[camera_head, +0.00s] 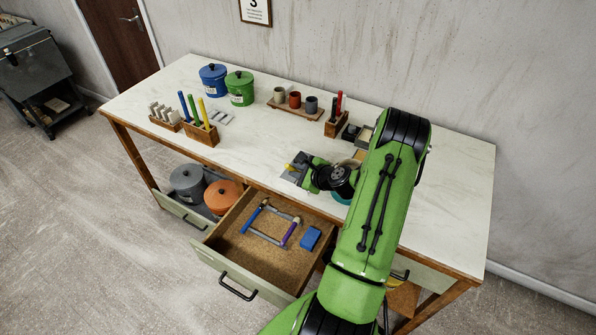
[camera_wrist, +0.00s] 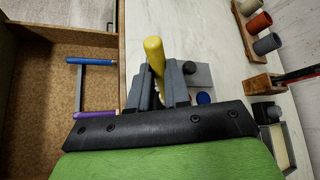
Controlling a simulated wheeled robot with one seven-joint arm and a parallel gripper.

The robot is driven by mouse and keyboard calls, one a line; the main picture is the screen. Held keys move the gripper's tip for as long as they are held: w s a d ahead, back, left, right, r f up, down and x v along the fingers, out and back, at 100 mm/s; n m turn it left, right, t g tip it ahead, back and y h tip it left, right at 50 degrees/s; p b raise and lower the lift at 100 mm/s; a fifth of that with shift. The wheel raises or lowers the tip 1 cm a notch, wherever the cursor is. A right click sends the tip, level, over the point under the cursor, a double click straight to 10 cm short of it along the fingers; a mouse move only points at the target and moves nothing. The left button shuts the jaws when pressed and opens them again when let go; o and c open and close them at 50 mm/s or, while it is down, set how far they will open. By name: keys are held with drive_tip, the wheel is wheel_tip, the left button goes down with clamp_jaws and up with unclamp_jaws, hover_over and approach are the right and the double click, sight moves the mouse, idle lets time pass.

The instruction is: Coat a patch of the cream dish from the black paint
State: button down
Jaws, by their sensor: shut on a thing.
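My gripper (camera_head: 301,166) is over the table near its front edge, above the open drawer's back end. It is shut on a yellow-handled tool (camera_head: 289,167). In the wrist view, the yellow handle (camera_wrist: 154,55) stands up between the two grey fingers (camera_wrist: 160,88); its working end is hidden. A grey plate (camera_wrist: 199,76) lies on the table beside the fingers, with a blue round thing (camera_wrist: 203,98) near it. I cannot pick out the cream dish for certain. A black container (camera_head: 350,132) stands behind my arm's wrist; I cannot tell whether it holds the black paint.
Tool racks (camera_head: 201,135), blue (camera_head: 213,80) and green (camera_head: 240,88) pots and a cup tray (camera_head: 294,109) stand farther back. My arm hides the table's right middle.

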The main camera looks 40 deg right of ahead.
drive_tip(key=shift+f+b, duration=0.55)
drive_tip(key=shift+f, duration=0.15)
idle(1.1)
wheel_tip(320, 180, up, 7)
drive_tip(key=p, duration=0.5)
idle(0.5)
drive_tip(key=w+a+f+b, duration=0.1)
drive_tip(key=w+a, duration=0.2)
drive_tip(key=a, duration=0.5)
drive_tip(key=w+a+f, duration=0.2)
drive_tip(key=w+a, duration=0.1)
drive_tip(key=a, duration=0.4)
drive_tip(key=s+a+f+b, duration=0.1)
drive_tip(key=s+a+f, duration=0.1)
drive_tip(key=a, duration=1.3)
drive_tip(key=shift+s+a+n+y+b, duration=0.2)
drive_tip(key=shift+a+n+y+b, duration=0.15)
drive_tip(key=shift+n+y+b, duration=0.05)
